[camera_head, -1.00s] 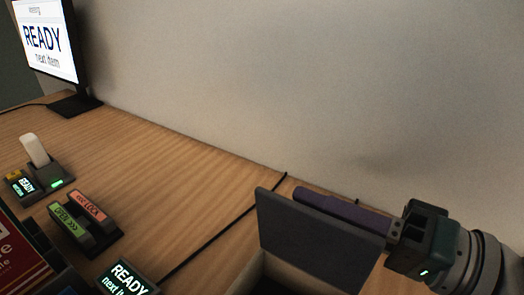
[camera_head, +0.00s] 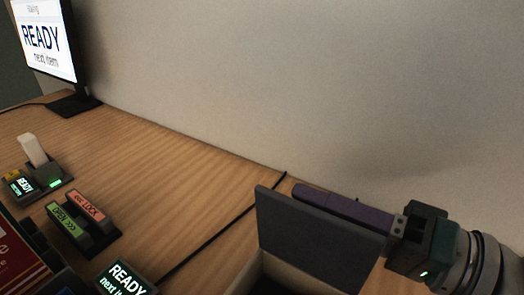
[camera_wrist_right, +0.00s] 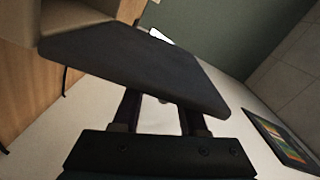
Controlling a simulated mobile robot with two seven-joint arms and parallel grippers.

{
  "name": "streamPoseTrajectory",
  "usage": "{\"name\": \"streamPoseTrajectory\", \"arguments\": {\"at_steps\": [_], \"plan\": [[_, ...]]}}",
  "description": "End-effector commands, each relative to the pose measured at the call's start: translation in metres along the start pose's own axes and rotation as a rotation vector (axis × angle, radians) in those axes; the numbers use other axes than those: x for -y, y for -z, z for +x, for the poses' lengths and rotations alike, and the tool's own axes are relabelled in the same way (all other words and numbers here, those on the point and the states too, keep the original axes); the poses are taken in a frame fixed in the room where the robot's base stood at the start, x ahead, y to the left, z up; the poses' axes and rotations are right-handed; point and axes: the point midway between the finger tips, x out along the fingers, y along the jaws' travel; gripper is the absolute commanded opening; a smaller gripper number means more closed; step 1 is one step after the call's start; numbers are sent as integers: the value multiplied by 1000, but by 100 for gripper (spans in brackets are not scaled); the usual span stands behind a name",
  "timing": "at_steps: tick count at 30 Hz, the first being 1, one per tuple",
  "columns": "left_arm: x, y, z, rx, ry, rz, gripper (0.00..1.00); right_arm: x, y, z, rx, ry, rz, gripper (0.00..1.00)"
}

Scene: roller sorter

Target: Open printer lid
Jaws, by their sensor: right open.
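The dark grey printer lid (camera_head: 315,240) stands raised and tilted at the bottom of the head view, with the pale rim of the box (camera_head: 262,272) below it. In the right wrist view the lid (camera_wrist_right: 140,68) crosses in front of my fingers. My right gripper (camera_head: 345,207) is open, its purple fingers on the far side of the lid, between lid and wall. The fingertips are hidden behind the lid in the wrist view, and I cannot tell whether they touch it. My left gripper is not in view.
A monitor (camera_head: 45,42) reading READY stands at the back left. A small device with a white upright piece (camera_head: 33,150), an OPEN/LOCK switch (camera_head: 83,220) and a small READY display (camera_head: 126,278) sit at the left. A dark cable crosses the wooden desk (camera_head: 165,160), whose middle is clear.

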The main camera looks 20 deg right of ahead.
Motion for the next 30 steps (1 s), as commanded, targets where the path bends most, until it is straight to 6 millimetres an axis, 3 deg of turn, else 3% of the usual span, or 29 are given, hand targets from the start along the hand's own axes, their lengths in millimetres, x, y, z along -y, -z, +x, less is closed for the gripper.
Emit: {"name": "streamPoseTrajectory", "arguments": {"at_steps": [8, 21, 30], "plan": [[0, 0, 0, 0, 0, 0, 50, 0, 0, -11, 0, -1, 0, 42], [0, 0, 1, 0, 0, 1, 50, 0, 0, -90, 1, -2, 0, 42], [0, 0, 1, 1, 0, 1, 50, 0, 0, -100, -1, 1, 0, 42]]}}
